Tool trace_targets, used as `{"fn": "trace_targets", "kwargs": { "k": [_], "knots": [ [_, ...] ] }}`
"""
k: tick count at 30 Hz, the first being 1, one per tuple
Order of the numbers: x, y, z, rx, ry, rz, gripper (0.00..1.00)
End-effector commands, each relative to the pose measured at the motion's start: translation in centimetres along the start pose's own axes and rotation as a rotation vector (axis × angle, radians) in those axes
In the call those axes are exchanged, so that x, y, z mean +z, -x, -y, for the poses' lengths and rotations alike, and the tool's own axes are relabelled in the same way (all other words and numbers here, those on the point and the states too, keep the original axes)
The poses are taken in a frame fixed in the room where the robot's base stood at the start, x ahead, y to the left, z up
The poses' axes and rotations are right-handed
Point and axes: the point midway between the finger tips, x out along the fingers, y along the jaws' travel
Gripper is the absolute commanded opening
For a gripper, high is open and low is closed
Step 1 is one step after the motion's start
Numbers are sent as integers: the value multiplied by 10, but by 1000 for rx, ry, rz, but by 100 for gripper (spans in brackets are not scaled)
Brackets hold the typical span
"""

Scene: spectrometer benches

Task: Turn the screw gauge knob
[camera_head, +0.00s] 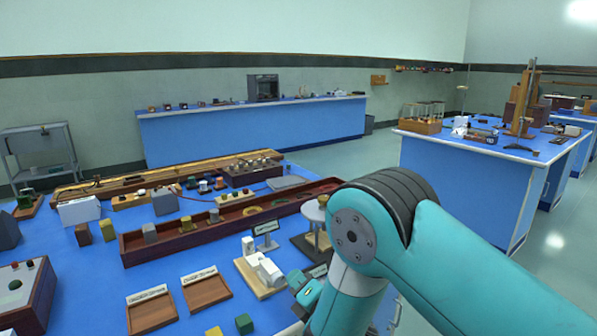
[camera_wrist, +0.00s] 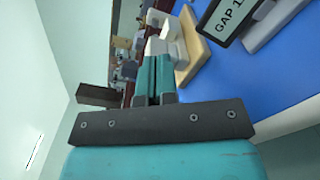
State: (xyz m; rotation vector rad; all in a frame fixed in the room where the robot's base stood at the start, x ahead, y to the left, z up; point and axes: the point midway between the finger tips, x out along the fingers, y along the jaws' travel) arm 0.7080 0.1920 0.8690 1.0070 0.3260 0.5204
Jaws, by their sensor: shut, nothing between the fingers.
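The screw gauge appears to be the white device (camera_head: 263,268) on a pale wooden base near the front of the blue bench. In the wrist view, a white device (camera_wrist: 178,36) on a wooden base (camera_wrist: 191,58) lies just beyond my fingertips. My gripper (camera_wrist: 155,62) is shut and empty, its two teal fingers side by side. The fingertips overlap the near white part, so I cannot tell whether they touch it. In the head view, my gripper (camera_head: 298,280) is at the right of the device, partly hidden by my arm. The knob cannot be made out clearly.
A sign reading "GAP 1" (camera_wrist: 228,15) stands close to the device. Two wooden trays (camera_head: 207,290) lie to the left, and a long reddish wooden trough (camera_head: 185,232) is behind. Small blocks, including a green one (camera_head: 244,323), lie in front.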

Motion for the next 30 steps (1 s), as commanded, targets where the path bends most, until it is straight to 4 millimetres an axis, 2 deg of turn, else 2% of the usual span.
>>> {"fn": "trace_targets", "kwargs": {
  "k": [1,9,20,30],
  "knots": [
    [1,-8,-14,35,-5,9,0],
    [1,-7,-25,49,-10,5,0],
    [0,-7,-32,49,-10,4,0],
    [11,-6,-33,47,-9,9,0]
  ]
}}
